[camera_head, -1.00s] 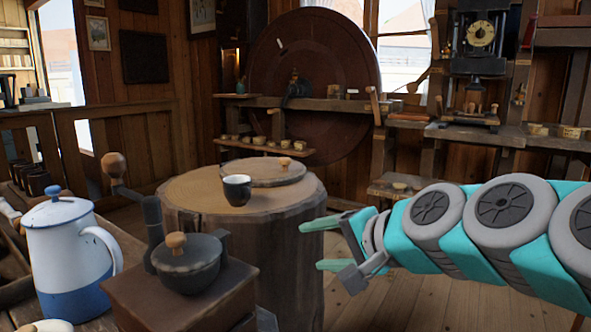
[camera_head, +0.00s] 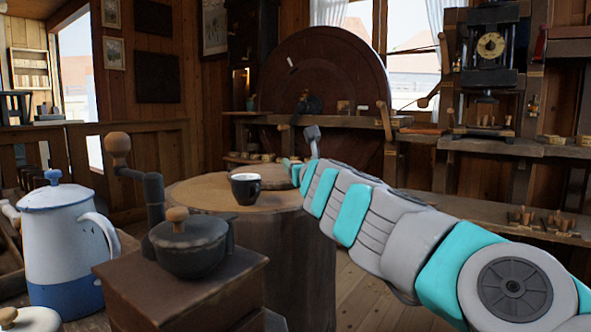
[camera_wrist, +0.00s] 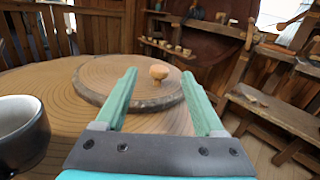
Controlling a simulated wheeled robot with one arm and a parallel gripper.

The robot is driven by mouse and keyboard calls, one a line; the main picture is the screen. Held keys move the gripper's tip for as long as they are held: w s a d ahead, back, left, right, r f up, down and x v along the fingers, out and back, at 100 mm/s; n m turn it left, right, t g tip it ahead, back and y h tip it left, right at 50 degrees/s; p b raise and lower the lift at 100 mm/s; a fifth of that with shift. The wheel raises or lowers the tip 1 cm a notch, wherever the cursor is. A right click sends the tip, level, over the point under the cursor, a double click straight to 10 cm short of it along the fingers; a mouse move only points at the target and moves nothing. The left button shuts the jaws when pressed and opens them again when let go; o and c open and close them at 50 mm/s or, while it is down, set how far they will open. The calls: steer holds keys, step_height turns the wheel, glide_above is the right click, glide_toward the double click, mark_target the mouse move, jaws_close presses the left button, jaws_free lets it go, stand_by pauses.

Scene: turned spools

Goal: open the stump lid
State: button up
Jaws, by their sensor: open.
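The stump (camera_head: 220,200) stands in the middle of the head view with a flat wooden top. Its round lid (camera_wrist: 135,88) has a bark edge and a small pale wooden knob (camera_wrist: 159,72), both clear in the wrist view. My gripper's fingers are largely hidden in the head view.
A dark cup (camera_head: 245,189) stands on the stump beside the lid, close left of my gripper in the wrist view (camera_wrist: 22,135). A coffee grinder (camera_head: 188,245) and a blue-white pot (camera_head: 62,240) stand in front at left. A cluttered bench lies behind.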

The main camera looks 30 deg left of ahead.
steer(key=shift+w+a+f+m+h, duration=0.15)
steer(key=shift+f+m, duration=0.1)
steer(key=shift+f, duration=0.15)
steer(key=shift+w+a+f+m+h, duration=0.15)
steer(key=shift+f+m, duration=0.1)
steer(key=shift+f, duration=0.1)
steer(key=shift+w+a+r+p, duration=0.2)
steer(key=shift+w+a+p, duration=0.35)
steer(key=shift+w, duration=0.2)
steer(key=shift+p+x, duration=2.05)
steer(key=shift+x, duration=0.8)
steer(key=shift+f, duration=0.1)
jaws_close()
